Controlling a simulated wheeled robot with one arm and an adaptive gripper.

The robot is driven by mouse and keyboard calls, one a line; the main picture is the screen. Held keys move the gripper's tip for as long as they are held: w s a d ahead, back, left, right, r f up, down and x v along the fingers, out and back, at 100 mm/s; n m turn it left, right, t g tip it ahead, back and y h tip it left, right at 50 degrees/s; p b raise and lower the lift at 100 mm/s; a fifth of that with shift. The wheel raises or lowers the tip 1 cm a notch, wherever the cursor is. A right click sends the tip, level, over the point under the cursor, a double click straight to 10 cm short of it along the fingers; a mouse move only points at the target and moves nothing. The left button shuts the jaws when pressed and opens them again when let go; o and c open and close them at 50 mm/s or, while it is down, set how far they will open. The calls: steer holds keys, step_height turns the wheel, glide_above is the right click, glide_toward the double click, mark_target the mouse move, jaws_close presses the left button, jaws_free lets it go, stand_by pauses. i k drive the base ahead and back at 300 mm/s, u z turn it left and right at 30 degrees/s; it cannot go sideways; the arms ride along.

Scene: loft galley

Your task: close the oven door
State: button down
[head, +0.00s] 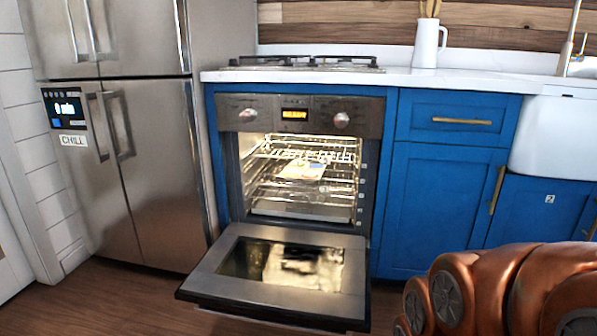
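The oven (300,117) is built into the blue cabinets at the middle of the head view. Its door (205,283) is hinged at the bottom and hangs wide open, lying roughly flat above the floor with its glass facing up. The lit cavity (262,190) shows wire racks, with a light-coloured item (302,170) on one rack. My copper-coloured arm shows at the lower right, to the right of the door and apart from it. My gripper is outside the view.
A steel fridge (155,150) stands left of the oven. Blue cabinets (440,200) with brass handles and a white sink (555,135) are to the right. A hob (305,63) and white jug (427,43) top the counter. Wooden floor shows at lower left.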

mark_target(317, 311)
steer(key=u, duration=0.1)
steer(key=i, duration=0.35)
steer(key=u, duration=2.3)
